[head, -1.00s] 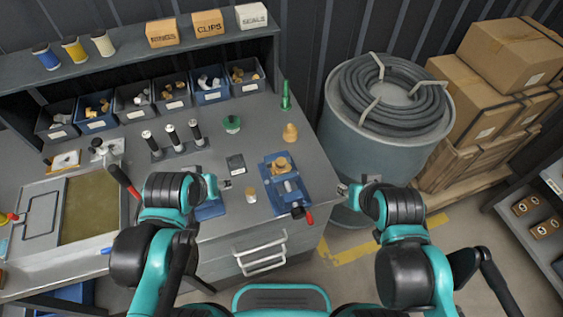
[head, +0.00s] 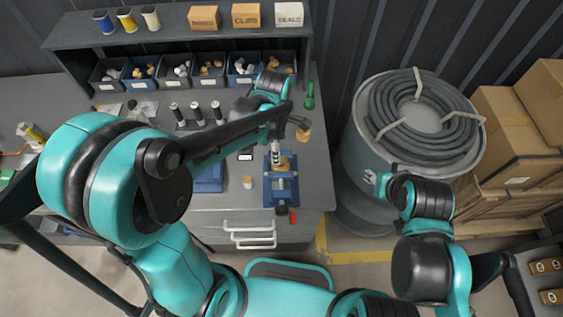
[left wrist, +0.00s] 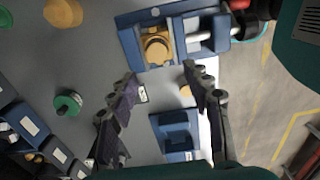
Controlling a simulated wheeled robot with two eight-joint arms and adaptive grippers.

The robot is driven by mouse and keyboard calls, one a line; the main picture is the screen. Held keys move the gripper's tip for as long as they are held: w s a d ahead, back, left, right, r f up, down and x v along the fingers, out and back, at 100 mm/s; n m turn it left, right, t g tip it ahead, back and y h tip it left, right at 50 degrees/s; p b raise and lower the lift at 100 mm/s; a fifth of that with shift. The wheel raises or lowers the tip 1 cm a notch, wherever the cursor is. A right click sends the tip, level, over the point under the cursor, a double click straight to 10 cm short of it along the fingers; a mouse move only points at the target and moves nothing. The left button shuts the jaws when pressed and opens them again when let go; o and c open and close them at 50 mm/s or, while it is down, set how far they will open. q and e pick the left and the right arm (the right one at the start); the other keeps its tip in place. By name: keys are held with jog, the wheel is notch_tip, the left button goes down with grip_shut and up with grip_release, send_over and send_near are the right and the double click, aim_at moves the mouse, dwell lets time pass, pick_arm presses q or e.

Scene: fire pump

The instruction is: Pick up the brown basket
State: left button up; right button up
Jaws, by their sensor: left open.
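I see no brown basket in either view. My left arm reaches across the workbench in the head view, with its hand above the bench near the blue vise (head: 281,187). In the left wrist view my left gripper (left wrist: 158,73) is open and empty, its fingertips pointing toward the near side of the vise (left wrist: 130,42). A brass fitting (left wrist: 156,47) sits in the vise. My right gripper (head: 380,178) hangs in front of the grey drum (head: 362,150); its fingers are too small to read.
A coiled black hose (head: 455,125) lies on the drum. Cardboard boxes (head: 510,130) stand on a wooden crate at the right. Small parts bins (head: 243,68) line the back of the bench under a shelf (head: 180,38).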

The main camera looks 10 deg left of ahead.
pick_arm(q)
jog(key=f, duration=0.2)
jog(key=d+f+b, duration=0.1)
jog(key=f, duration=0.1)
jog(key=shift+w, duration=0.2)
jog(key=shift+f, duration=0.55)
jog(key=c, duration=1)
